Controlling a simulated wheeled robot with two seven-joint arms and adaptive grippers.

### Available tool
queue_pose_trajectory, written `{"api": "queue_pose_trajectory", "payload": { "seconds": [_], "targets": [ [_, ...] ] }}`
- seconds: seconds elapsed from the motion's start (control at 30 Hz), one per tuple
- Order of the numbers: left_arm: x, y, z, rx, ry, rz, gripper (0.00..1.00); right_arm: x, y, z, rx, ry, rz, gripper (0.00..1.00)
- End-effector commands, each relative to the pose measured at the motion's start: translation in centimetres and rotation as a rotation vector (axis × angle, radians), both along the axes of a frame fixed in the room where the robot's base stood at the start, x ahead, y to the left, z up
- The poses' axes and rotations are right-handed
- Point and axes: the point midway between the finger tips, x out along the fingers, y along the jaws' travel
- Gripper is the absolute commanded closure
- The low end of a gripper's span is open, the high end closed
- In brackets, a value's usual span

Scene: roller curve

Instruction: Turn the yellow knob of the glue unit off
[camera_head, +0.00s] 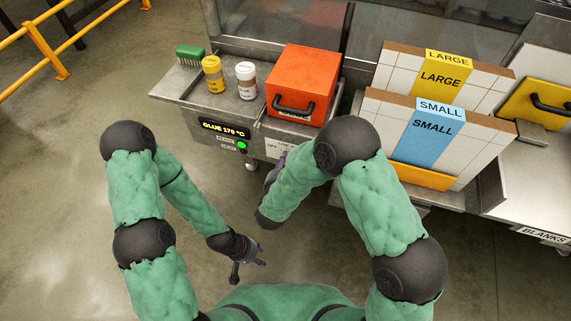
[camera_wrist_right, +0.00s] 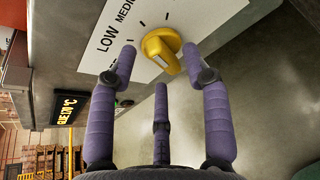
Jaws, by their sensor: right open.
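The yellow knob (camera_wrist_right: 163,47) of the glue unit shows in the right wrist view, on a white dial plate (camera_wrist_right: 125,30) with LOW and part of MEDIUM readable. I cannot tell its setting. My right gripper (camera_wrist_right: 160,62) is open, its purple fingers spread around the knob's near end, with no clear contact. In the head view my right gripper (camera_head: 272,172) is at the front of the glue unit (camera_head: 265,131), and the knob is hidden there. My left gripper (camera_head: 248,265) hangs low over the floor, fingers apart and empty.
An orange box with a black handle (camera_head: 302,85), two bottles (camera_head: 213,75) and a green brush (camera_head: 190,54) are on the unit. A glue temperature display (camera_head: 224,129) and lit green button (camera_head: 242,145) are left of the dial.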

Motion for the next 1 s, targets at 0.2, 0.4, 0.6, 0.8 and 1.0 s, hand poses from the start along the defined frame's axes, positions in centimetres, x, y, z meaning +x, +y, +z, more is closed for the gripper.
{"api": "queue_pose_trajectory", "payload": {
  "seconds": [0.2, 0.4, 0.6, 0.8, 1.0],
  "targets": [
    [0.0, 0.0, -0.35, 0.0, 0.0, 0.0, 0.6, 1.14, -0.22, -0.48, -0.001, 0.001, 0.001, 0.51],
    [0.0, 0.0, -0.33, 0.0, 0.0, 0.0, 0.6, 1.2, -0.22, -0.44, -0.001, 0.001, 0.001, 0.51],
    [0.01, 0.0, -0.33, 0.0, 0.0, 0.0, 0.6, 1.18, -0.24, -0.46, -0.001, 0.001, 0.001, 0.91],
    [0.01, 0.01, -0.34, 0.0, 0.0, 0.0, 0.6, 1.06, -0.27, -0.65, -0.002, 0.006, 0.001, 1.0],
    [0.0, 0.0, -0.24, 0.0, 0.0, 0.0, 0.6, 0.95, -0.26, -0.83, -0.021, 0.016, 0.001, 1.0]
  ]
}}
